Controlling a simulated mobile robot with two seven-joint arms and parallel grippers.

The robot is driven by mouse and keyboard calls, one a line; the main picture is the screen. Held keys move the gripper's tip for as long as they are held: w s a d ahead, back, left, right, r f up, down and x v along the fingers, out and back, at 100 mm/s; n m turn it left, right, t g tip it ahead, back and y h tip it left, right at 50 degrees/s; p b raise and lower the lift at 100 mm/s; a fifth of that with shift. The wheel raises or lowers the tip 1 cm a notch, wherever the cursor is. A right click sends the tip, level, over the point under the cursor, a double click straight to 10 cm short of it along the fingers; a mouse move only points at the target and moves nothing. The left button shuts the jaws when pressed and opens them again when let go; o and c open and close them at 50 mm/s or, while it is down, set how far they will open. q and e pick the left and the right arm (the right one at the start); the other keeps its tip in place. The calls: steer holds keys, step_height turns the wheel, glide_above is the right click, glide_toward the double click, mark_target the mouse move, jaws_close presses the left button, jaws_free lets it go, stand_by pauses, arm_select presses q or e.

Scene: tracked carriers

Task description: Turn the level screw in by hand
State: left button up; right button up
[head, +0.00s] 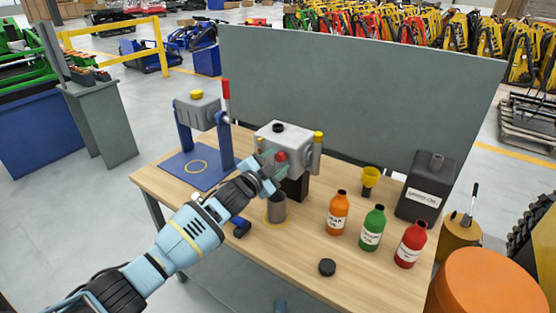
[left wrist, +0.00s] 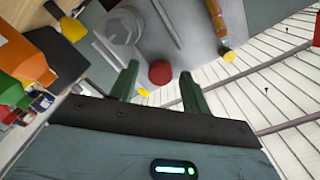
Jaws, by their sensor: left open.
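The grey gear housing (head: 283,136) stands on a dark block on the wooden table. The red level screw (head: 281,157) sticks out of its near face. In the left wrist view the screw shows as a round red head (left wrist: 160,73) against the grey housing (left wrist: 190,35). My left gripper (head: 270,163) is open in front of the housing. Its two green fingers (left wrist: 159,80) lie on either side of the red head in the picture, with gaps on both sides; I cannot tell how deep they reach. My right gripper is not in view.
A grey cup (head: 276,208) stands below the gripper. Orange (head: 338,213), green (head: 373,228) and red (head: 410,244) bottles, a yellow funnel (head: 370,180) and a dark canister (head: 427,186) stand to the right. A blue press stand (head: 185,140) is at left. A grey panel (head: 350,90) rises behind.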

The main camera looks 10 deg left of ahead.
arm_select(q)
steer(key=n, duration=0.3)
steer(key=c, duration=0.8)
steer(key=m, duration=0.9)
steer(key=shift+m, duration=0.3)
